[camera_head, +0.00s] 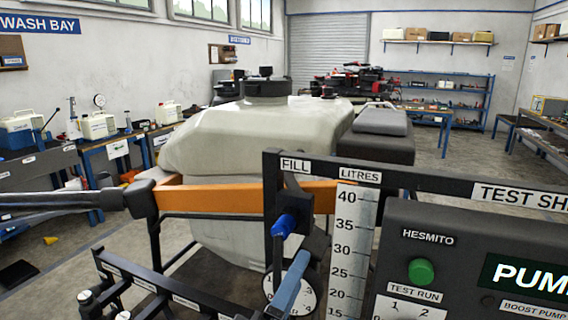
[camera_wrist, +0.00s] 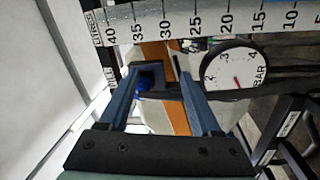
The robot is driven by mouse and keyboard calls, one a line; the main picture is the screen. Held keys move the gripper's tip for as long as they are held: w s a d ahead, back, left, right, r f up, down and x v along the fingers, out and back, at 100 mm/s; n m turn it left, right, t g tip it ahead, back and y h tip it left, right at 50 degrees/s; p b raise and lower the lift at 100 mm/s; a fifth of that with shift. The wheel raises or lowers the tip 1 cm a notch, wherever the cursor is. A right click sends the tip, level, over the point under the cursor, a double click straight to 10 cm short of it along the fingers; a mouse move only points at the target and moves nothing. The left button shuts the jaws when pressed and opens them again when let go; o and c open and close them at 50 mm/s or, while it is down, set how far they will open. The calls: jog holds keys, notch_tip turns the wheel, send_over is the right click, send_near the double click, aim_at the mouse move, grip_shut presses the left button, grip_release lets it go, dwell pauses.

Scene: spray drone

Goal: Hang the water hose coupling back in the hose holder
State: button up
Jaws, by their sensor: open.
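A short blue cylindrical piece (camera_head: 285,224), which looks like the water hose coupling, sits in a dark square bracket (camera_head: 294,200) under the FILL label. The bracket also shows in the wrist view (camera_wrist: 150,74), with the blue piece (camera_wrist: 142,86) partly hidden by it and by the left finger. I cannot tell how firmly the piece is seated, and no hose is clear on it. My gripper (camera_head: 301,258) is just below the piece in the head view. In the wrist view my gripper (camera_wrist: 159,75) is open, its blue fingers apart with nothing clearly held between them.
A LITRES scale (camera_head: 352,240) stands right of the bracket, beside a grey pump panel (camera_head: 455,262). A round pressure gauge (camera_head: 303,300) is behind my gripper. A dark labelled rail (camera_head: 165,290) lies low left. The drone's pale tank (camera_head: 235,140) and orange bar (camera_head: 235,195) are behind.

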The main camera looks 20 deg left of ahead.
aim_at(278, 234)
jog(key=s+a+r+n+g+p, duration=0.1)
jog(key=s+a+r+n+p, duration=0.3)
jog(key=n+p, duration=0.4)
jog(key=p, duration=0.5)
jog(key=shift+s+r+n, duration=0.15)
jog(key=shift+n, duration=0.15)
jog(key=shift+a, duration=0.1)
jog(key=shift+w, duration=4.55)
jog(key=shift+p, duration=0.35)
jog(key=shift+c, duration=0.2)
grip_shut()
jog(key=shift+s, duration=0.1)
